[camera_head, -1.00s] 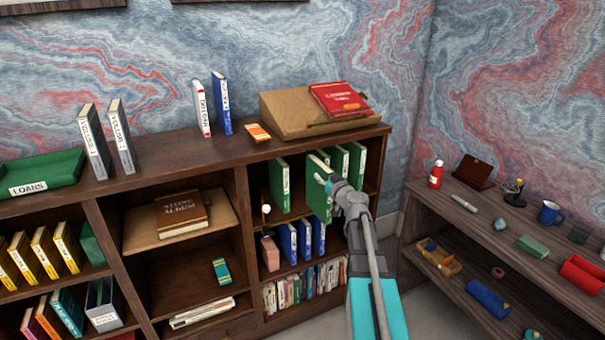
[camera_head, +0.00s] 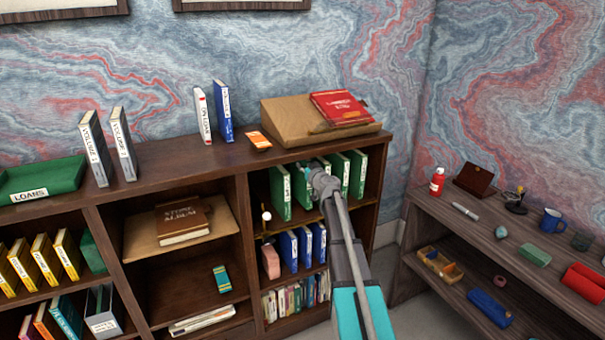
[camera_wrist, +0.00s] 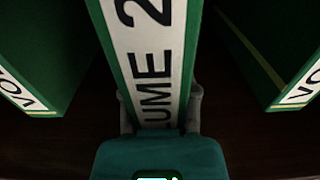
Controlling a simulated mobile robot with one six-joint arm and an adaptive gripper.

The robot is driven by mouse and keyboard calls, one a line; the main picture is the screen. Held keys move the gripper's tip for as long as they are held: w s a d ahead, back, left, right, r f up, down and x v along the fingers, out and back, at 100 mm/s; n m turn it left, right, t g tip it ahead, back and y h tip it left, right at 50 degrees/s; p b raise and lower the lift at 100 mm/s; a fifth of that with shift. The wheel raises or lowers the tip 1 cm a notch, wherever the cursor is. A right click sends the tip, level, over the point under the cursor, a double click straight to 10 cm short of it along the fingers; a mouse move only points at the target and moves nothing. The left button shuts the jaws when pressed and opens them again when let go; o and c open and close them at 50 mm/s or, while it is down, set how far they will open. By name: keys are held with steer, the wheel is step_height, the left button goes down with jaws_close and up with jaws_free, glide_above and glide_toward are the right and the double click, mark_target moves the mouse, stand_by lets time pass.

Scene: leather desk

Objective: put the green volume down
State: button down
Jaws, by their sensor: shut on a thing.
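The green volume (camera_head: 301,187) stands upright in the top compartment of the right-hand bookcase section, in a row of green books. My gripper (camera_head: 312,172) is at its front. In the wrist view my gripper (camera_wrist: 160,108) is shut on the green volume (camera_wrist: 152,50), one finger on each side of its white spine label, which reads "...LUME 2". A green book (camera_wrist: 38,50) stands apart to its left and another (camera_wrist: 258,55) apart to its right. The volume's lower end is hidden by my gripper, so I cannot tell whether it touches the shelf board.
Another green book (camera_head: 280,190) is to the left, and several are to the right (camera_head: 357,174). Blue books (camera_head: 304,245) and a pink block (camera_head: 270,261) are on the shelf below. A slanted wooden stand (camera_head: 285,125) with a red book (camera_head: 340,108) is on top.

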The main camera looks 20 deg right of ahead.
steer(key=shift+w, duration=0.15)
steer(key=shift+w, duration=0.3)
steer(key=shift+w+f+b, duration=0.15)
steer(key=shift+f+b, duration=0.75)
steer(key=shift+w+f+b, duration=0.1)
steer(key=shift+f+b, duration=0.75)
steer(key=shift+f, duration=0.1)
steer(key=shift+c, duration=1.8)
jaws_free()
steer(key=shift+s+r, duration=0.1)
steer(key=shift+r, duration=0.1)
steer(key=s, duration=1.2)
steer(key=shift+d, duration=0.2)
